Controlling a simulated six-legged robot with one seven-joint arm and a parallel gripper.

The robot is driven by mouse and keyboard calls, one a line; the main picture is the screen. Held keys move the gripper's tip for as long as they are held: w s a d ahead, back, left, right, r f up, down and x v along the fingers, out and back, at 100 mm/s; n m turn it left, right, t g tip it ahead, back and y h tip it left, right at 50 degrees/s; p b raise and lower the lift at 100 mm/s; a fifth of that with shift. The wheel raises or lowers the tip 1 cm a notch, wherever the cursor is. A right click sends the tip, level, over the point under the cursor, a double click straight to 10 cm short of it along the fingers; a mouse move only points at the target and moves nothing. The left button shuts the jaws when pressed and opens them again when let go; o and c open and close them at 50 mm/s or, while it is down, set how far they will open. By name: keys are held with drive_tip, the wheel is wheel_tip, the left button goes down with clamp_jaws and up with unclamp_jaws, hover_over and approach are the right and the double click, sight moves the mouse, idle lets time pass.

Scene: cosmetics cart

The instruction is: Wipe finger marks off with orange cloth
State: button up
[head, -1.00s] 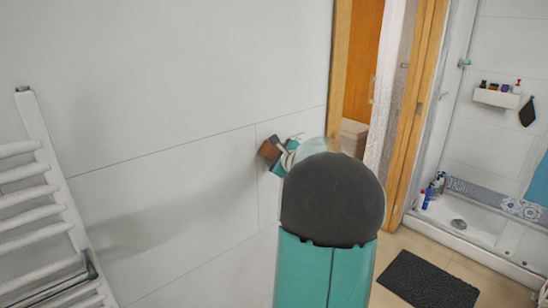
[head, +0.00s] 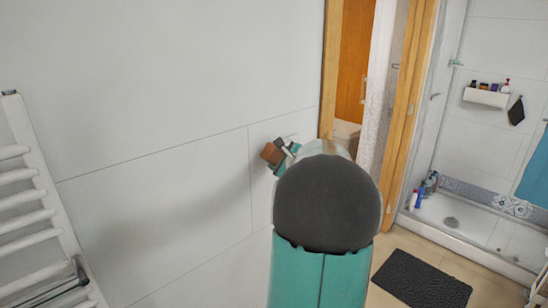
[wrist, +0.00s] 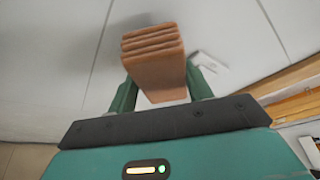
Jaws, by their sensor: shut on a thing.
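My gripper (wrist: 163,88) is shut on the folded orange-brown cloth (wrist: 153,50), which sticks out past the green fingers in layers. In the head view the cloth (head: 271,153) shows as a small brown block at the fingertips, close to the white wall (head: 170,90). I cannot tell whether it touches the wall. A small white plate (wrist: 209,72), perhaps a switch, is on the wall just right of the cloth in the wrist view. No finger marks can be made out. My arm hides part of the wall.
A white towel radiator (head: 40,200) stands at the left. A wooden door frame (head: 402,120) with an opening is right of the gripper. A dark mat (head: 420,280) lies on the floor before the shower tray (head: 470,222). A shelf with bottles (head: 486,97) hangs at the right.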

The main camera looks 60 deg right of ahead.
drive_tip(key=shift+s+a, duration=0.25)
drive_tip(key=shift+s, duration=1)
drive_tip(key=shift+s+a, duration=0.25)
drive_tip(key=shift+s, duration=0.95)
drive_tip(key=shift+s, duration=0.1)
